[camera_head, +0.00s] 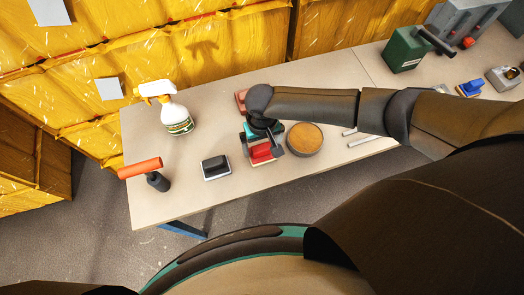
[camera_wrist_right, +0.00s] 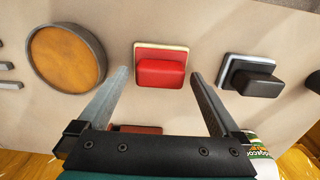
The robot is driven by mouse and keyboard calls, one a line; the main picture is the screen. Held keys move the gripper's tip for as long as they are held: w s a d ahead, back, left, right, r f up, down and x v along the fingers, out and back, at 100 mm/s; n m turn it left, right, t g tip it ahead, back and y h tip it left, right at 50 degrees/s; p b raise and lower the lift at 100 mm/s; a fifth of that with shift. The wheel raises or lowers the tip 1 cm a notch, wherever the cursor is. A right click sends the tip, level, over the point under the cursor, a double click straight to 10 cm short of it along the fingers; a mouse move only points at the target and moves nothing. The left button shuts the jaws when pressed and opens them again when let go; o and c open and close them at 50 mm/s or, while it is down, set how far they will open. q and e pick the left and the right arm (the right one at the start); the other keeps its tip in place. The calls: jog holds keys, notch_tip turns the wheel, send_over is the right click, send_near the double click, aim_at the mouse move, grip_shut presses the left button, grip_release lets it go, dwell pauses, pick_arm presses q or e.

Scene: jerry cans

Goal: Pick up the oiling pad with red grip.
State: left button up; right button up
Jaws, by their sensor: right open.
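The oiling pad with red grip (camera_head: 262,153) lies on the table, with a pale-edged base. In the right wrist view, the pad (camera_wrist_right: 160,72) shows between the two fingertips of my right gripper (camera_wrist_right: 159,78). My right gripper (camera_head: 264,141) is open and above the pad in the head view, partly covering it. The fingers are not closed on it, and I cannot tell their exact height. My left gripper is not in view.
A round tin (camera_head: 304,139) sits right of the red pad and a black-gripped pad (camera_head: 215,167) left of it. A reddish block (camera_head: 241,100) lies behind. A green can (camera_head: 404,50) is far right.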

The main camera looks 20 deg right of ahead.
aim_at(262, 147)
jog(key=c, duration=1.3)
jog(key=shift+r, duration=0.15)
jog(key=shift+c, duration=0.2)
jog(key=shift+r, duration=0.6)
notch_tip(262, 147, up, 19)
jog(key=p, duration=0.3)
jog(key=shift+f, duration=0.2)
jog(key=o, duration=0.9)
jog(key=c, duration=0.7)
